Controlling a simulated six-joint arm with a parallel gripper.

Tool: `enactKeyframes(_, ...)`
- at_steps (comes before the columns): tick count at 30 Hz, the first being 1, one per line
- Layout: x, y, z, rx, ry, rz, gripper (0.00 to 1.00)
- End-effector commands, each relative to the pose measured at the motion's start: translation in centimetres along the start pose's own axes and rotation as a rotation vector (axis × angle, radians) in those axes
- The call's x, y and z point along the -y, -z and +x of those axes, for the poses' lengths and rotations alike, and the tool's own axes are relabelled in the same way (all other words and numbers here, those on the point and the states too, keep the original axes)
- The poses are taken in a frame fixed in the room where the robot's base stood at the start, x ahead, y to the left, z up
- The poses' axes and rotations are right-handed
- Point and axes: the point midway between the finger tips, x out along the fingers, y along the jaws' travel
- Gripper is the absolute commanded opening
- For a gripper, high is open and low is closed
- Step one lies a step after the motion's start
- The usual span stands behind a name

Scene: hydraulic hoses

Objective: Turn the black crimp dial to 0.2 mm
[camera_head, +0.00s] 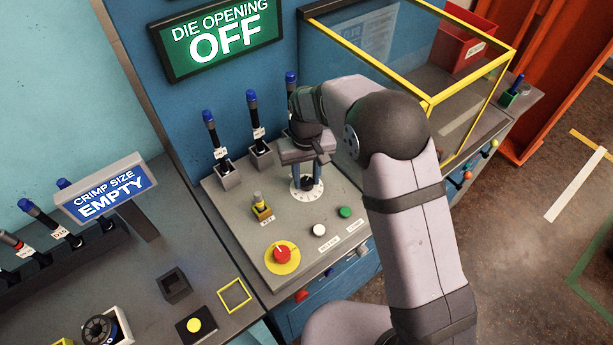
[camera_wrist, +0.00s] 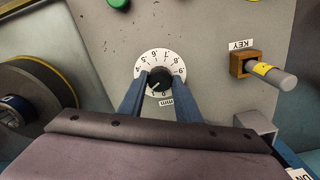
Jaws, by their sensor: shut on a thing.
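The black crimp dial (camera_wrist: 160,81) sits at the centre of a round white numbered scale (camera_wrist: 174,58) marked mm. It shows between my fingers in the wrist view. A small pale mark on the knob points to the lower left; the exact value under it is too small to read. My gripper (camera_wrist: 160,88) is shut on the dial, one blue finger on each side. In the head view, my gripper (camera_head: 307,180) points down onto the panel, and the white scale (camera_head: 306,195) shows around the fingertips. A green sign (camera_head: 220,38) reads "DIE OPENING OFF".
The grey panel (camera_head: 240,235) carries a red knob (camera_head: 282,253), white button (camera_head: 319,230), green button (camera_head: 345,212) and yellow key (camera_head: 261,204). Blue-topped levers (camera_head: 209,118) stand behind. A yellow-framed clear guard (camera_head: 428,105) is at right. Another sign (camera_head: 107,193) reads "CRIMP SIZE EMPTY".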

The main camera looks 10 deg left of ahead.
Motion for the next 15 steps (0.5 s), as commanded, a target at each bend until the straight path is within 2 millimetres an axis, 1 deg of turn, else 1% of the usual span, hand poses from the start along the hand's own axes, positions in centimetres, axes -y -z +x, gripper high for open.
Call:
enactKeyframes(7,0.01,0.18,-0.20,-0.006,0.001,0.001,0.08)
enactKeyframes(8,0.01,0.18,-0.20,-0.006,0.001,0.001,0.35)
enactKeyframes(9,0.01,0.17,-0.19,-0.005,0.001,0.001,0.45)
enactKeyframes(10,0.01,0.16,-0.18,-0.005,0.001,0.001,0.49)
enactKeyframes(15,0.01,0.10,-0.11,-0.003,0.000,0.002,0.49)
